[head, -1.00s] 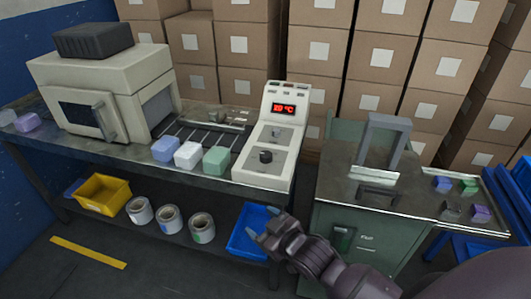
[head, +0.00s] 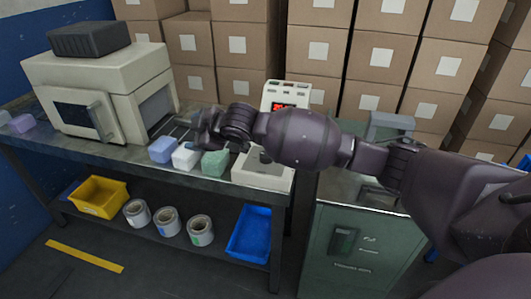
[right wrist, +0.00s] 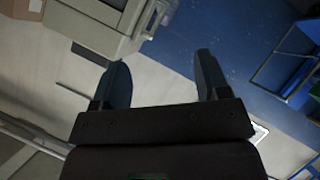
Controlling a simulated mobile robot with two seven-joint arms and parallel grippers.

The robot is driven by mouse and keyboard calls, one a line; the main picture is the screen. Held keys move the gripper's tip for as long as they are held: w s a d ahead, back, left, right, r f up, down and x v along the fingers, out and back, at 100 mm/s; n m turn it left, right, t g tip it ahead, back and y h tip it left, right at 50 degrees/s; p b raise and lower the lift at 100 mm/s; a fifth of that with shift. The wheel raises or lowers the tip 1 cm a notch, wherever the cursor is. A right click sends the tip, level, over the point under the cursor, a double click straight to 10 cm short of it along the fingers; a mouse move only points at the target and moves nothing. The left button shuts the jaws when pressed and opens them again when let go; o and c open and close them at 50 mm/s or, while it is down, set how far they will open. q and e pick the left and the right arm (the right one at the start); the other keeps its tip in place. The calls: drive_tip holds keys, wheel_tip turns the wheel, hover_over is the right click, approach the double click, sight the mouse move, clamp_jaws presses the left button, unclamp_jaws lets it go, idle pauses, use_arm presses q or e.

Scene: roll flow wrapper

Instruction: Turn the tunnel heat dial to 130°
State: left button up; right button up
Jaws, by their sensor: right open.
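The cream control box (head: 262,174) stands at the right end of the bench. Its red display (head: 283,106) is partly covered by my right arm, and I cannot read a number. One dark dial (head: 264,157) shows on its top face below my arm. A second knob farther back on the box is hidden behind the arm. My right gripper (head: 207,127) is above the bench, left of the dials and behind the coloured blocks, apart from the box. In the right wrist view its two fingers (right wrist: 163,82) are spread with nothing between them. My left gripper is not in view.
The cream tunnel machine (head: 102,85) stands left on the bench. Lilac (head: 162,149), white (head: 185,156) and green (head: 214,163) blocks sit close in front of my gripper. A green cabinet (head: 350,245) stands right. Stacked cartons (head: 318,50) fill the back.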

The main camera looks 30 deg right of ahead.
drive_tip(key=w+d+r+g+h, duration=0.2)
drive_tip(key=w+d+r+h, duration=0.15)
drive_tip(key=d, duration=0.25)
drive_tip(key=n+g+h, duration=0.2)
drive_tip(key=n+g, duration=0.2)
drive_tip(key=g, duration=0.5)
hover_over(266, 157)
drive_tip(key=w, duration=0.1)
wheel_tip(266, 157, down, 5)
drive_tip(key=f, duration=0.3)
drive_tip(key=f+b, duration=0.1)
drive_tip(key=f, duration=0.1)
drive_tip(key=f+b, duration=0.1)
drive_tip(key=f, duration=0.2)
drive_tip(key=shift+w+d+f, duration=0.1)
drive_tip(key=shift+d+f, duration=0.25)
drive_tip(key=shift+d, duration=0.05)
drive_tip(key=shift+f, duration=0.5)
